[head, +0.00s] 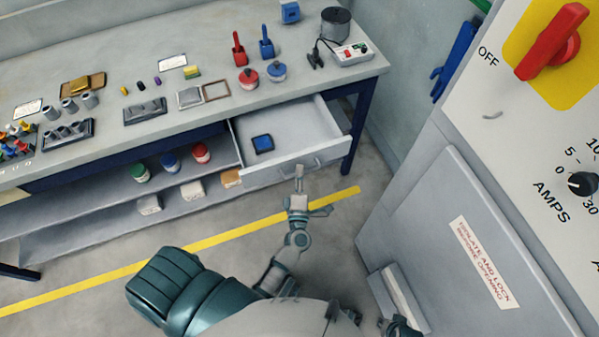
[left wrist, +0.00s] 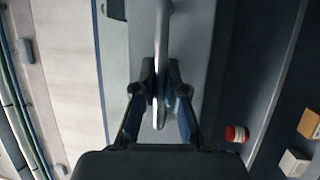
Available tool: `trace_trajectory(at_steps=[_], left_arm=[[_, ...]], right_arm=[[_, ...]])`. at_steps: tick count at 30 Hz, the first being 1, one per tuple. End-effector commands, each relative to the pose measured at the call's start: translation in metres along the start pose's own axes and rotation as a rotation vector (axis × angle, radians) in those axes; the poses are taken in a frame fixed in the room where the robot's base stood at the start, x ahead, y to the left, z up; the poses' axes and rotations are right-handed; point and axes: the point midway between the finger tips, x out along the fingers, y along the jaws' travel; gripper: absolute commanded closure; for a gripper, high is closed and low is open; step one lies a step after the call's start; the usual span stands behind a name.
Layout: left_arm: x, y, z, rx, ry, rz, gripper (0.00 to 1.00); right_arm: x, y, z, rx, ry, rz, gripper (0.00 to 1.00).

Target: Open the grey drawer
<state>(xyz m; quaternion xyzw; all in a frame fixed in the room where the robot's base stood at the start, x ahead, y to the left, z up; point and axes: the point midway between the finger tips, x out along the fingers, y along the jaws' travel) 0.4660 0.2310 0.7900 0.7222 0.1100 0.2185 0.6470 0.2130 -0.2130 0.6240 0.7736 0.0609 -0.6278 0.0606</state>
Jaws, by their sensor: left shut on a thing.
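The grey drawer (head: 326,130) under the workbench stands pulled out, and its inside shows. My left gripper (head: 299,172) is at the bar handle (head: 314,163) on the drawer front. In the left wrist view the two fingers (left wrist: 160,92) are closed on either side of the handle (left wrist: 164,38), which runs between them. My right gripper cannot be made out in the head view.
A lower shelf (head: 105,213) carries jars and blocks. A grey cabinet (head: 440,220) stands close on the right. The floor before the drawer is clear, with a yellow line (head: 225,236).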

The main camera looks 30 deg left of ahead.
Motion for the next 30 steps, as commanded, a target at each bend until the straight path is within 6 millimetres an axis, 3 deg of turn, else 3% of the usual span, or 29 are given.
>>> trace_trajectory(at_steps=[3, 4, 6, 7, 18, 30], left_arm=[[-0.002, -0.004, 0.002, 0.002, -0.005, -0.009, 1.0], [-0.002, -0.004, 0.002, 0.003, -0.005, -0.009, 0.82], [-0.003, -0.004, 0.002, 0.004, -0.004, -0.008, 0.64], [-0.002, -0.004, 0.002, 0.004, -0.003, -0.008, 0.63], [-0.008, -0.002, 0.001, 0.004, -0.001, -0.004, 0.63], [-0.09, -0.004, 0.002, 0.005, -0.003, -0.008, 0.63]], right_arm=[[0.0, -0.001, 0.0, 0.0, 0.0, -0.001, 0.6], [0.0, -0.001, 0.0, 0.001, 0.001, -0.002, 0.6], [0.0, -0.001, 0.0, 0.002, 0.001, -0.003, 0.6], [0.0, -0.002, 0.0, 0.002, 0.001, -0.004, 0.6], [-0.001, -0.002, 0.0, 0.0, -0.001, -0.004, 0.6], [-0.001, -0.001, 0.0, 0.0, 0.0, -0.003, 0.6]])
